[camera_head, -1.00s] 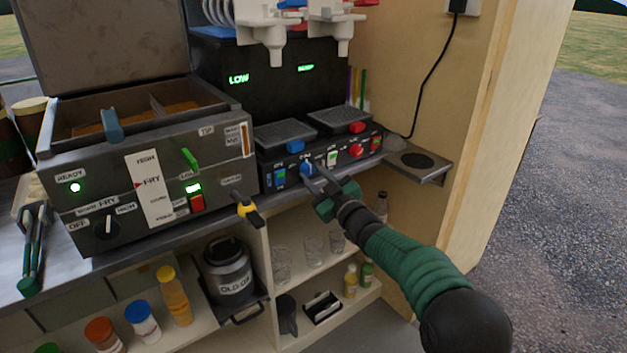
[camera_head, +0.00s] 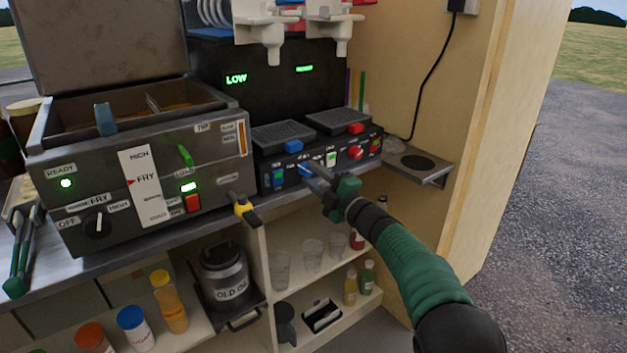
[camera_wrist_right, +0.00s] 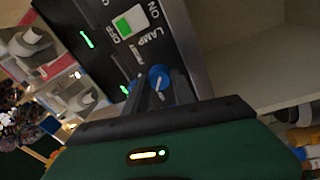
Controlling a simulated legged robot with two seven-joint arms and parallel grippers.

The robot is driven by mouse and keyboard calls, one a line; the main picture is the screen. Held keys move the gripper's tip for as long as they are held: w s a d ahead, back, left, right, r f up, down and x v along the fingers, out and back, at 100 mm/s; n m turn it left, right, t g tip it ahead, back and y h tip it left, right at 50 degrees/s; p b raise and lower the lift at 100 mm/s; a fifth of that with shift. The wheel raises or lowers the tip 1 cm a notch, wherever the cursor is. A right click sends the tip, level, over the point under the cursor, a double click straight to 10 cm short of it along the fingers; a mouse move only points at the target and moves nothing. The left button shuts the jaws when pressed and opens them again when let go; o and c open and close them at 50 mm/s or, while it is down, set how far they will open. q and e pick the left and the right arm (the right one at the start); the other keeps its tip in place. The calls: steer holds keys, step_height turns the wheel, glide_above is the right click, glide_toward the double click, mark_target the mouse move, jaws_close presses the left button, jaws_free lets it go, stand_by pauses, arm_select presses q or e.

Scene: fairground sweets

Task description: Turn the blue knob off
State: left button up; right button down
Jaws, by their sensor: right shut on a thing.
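The blue knob (camera_head: 303,169) is on the front of the black machine, left of the white-and-green lamp switch (camera_head: 331,159). In the right wrist view the blue knob (camera_wrist_right: 159,77) shows as a round cap with a pale pointer line. My right gripper (camera_head: 311,173) reaches the panel from the front right. Its fingers (camera_wrist_right: 166,88) are on either side of the knob and shut on it. The fingers partly hide the knob in the head view. My left gripper is not in view.
A red knob (camera_head: 355,152) and rocker switches sit close by on the panel. The fryer (camera_head: 150,185) stands to the left, with a yellow-and-black handle (camera_head: 245,210) sticking out. Shelves with glasses (camera_head: 312,250) and bottles lie below. A small side shelf (camera_head: 425,165) is at right.

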steer(key=shift+a+f+n, duration=0.1)
steer(key=shift+f+n, duration=0.3)
steer(key=shift+n, duration=0.7)
steer(key=c, duration=1.3)
jaws_free()
steer(key=shift+o, duration=1.3)
steer(key=shift+r, duration=0.15)
steer(key=shift+s, duration=0.15)
